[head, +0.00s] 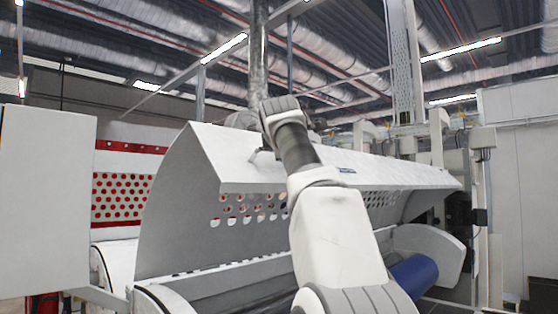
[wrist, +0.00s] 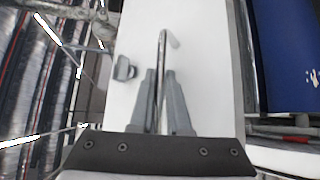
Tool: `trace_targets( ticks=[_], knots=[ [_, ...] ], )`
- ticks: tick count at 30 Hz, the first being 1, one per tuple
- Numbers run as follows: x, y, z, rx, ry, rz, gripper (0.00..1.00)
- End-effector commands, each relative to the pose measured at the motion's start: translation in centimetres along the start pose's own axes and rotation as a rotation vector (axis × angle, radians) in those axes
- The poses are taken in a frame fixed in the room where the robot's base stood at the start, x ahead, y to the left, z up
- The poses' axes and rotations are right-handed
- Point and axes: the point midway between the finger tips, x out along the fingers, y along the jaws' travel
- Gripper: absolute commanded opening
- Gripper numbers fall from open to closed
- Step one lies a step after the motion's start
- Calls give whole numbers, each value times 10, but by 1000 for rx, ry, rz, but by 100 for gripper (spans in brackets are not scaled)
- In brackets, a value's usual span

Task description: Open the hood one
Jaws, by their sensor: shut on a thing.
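The hood (head: 178,205) is a long pale grey cover with a curved end plate and rows of holes along its front. In the head view it stands raised and tilted over the rollers, with a clear gap beneath it. In the wrist view its white panel (wrist: 210,75) fills the middle, with a thin metal bar handle (wrist: 162,45) on it. My gripper (wrist: 160,75) is shut on this handle, one finger on each side of the bar. In the head view my arm crosses in front of the hood, and the fingers cannot be made out clearly.
A blue roller (head: 414,275) lies below the hood at the right. A metal duct (head: 258,55) and upright posts rise behind. A small dark latch-like part (wrist: 123,70) sits left of the handle.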

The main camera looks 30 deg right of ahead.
Motion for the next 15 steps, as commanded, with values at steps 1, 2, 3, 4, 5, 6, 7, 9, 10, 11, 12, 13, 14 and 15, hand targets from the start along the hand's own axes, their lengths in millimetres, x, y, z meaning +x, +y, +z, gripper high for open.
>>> trace_targets(
  ticks=[1, 2, 3, 4, 5, 6, 7, 9, 10, 11, 12, 13, 14, 15],
  knots=[
    [-1, 2, 1, 0, 1, 2, 0],
    [-1, 2, 1, 0, 1, 2, 0],
    [-2, 3, 2, 0, 2, 2, 0],
    [-2, 3, 2, 0, 2, 2, 0],
    [-3, 4, 2, 0, 3, 2, 0],
    [-3, 4, 2, 0, 3, 2, 0],
    [-3, 4, 2, -1, 3, 2, 0],
    [-4, 4, 2, -1, 4, 3, 0],
    [-4, 4, 2, -1, 4, 3, 0],
    [-4, 5, 2, -1, 4, 3, 0],
    [-4, 5, 2, -1, 4, 3, 0],
    [-4, 5, 2, 0, 4, 3, 0],
    [-4, 5, 2, 0, 4, 3, 0],
    [-4, 5, 2, 0, 4, 3, 0]
  ],
)
